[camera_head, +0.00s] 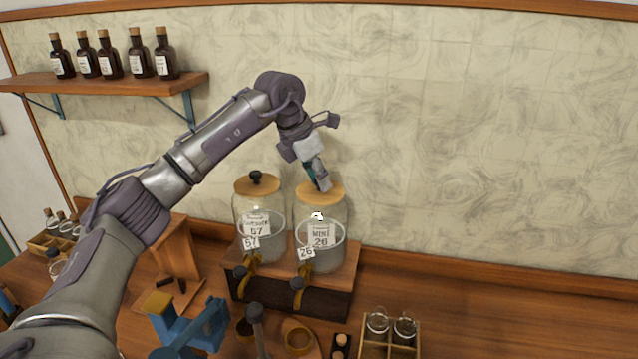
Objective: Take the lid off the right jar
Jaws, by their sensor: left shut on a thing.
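Two glass jars with wooden lids stand side by side on a wooden stand (345,272). The right jar (335,255) has a label that seems to read "MINT 26". Its round wooden lid (335,193) sits on top of the jar. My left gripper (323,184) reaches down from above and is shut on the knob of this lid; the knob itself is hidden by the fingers. The left jar (272,228) wears its own lid (246,185) with a dark knob. My right gripper is not in view.
A wall shelf (120,84) with several dark bottles is at the upper left. In front of the jars are brass taps (299,284), a blue device (205,328) and a rack (391,346) with small glass jars. The counter to the right of the stand is clear.

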